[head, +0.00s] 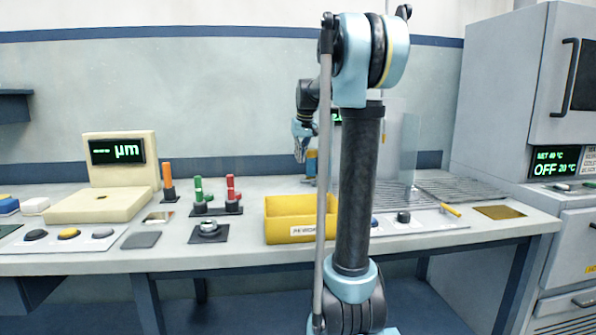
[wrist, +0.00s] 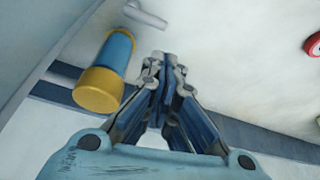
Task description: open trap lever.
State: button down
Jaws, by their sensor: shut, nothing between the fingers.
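A blue cylinder with yellow ends (wrist: 118,52) shows in the wrist view, left of my gripper. In the head view it stands behind the yellow bin (head: 311,163), partly hidden. A small light grey lever-like handle (wrist: 146,14) lies just beyond the cylinder's far end; I cannot tell for certain that it is the trap lever. My gripper (wrist: 165,58) is shut and empty, its tips pointing toward the area right of the cylinder and apart from the handle. In the head view my gripper (head: 300,158) hangs above the bench, behind the yellow bin.
The yellow bin (head: 291,235) stands at the bench front. Red (head: 233,190) and green valves (head: 200,192) stand to its left, with an orange-handled post (head: 168,178). A clear panel (head: 408,150) and a yellow-handled lever (head: 451,210) are to the right. My arm hides part of the bench.

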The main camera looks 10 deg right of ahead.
jog(key=x, duration=0.9)
jog(key=shift+f, duration=0.3)
jog(key=shift+s+a, duration=0.1)
jog(key=shift+a, duration=0.1)
